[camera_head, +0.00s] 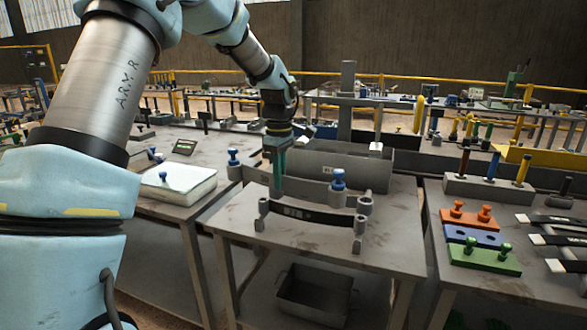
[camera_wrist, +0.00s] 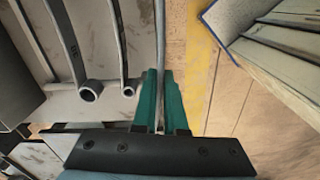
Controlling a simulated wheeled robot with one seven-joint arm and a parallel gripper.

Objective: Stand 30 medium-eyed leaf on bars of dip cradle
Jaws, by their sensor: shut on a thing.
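My gripper (camera_head: 277,192) points down over the middle table with teal fingers. In the wrist view, my gripper (camera_wrist: 160,98) is shut on a thin grey strip, the held leaf (camera_wrist: 160,45), seen edge-on and running up between the fingers. Its eyes are hidden there. In the head view, a dark strip with a white label (camera_head: 308,216) spans between grey round-topped posts (camera_head: 358,236) on the table, just below and right of my fingertips. I cannot tell for sure whether this strip is the held leaf or part of the dip cradle. The label is too small to read.
In the wrist view, a curved leaf with a round eye (camera_wrist: 90,91) and another leaf (camera_wrist: 129,87) lie left of my fingers. A grey trough (camera_head: 322,162) is at the back.

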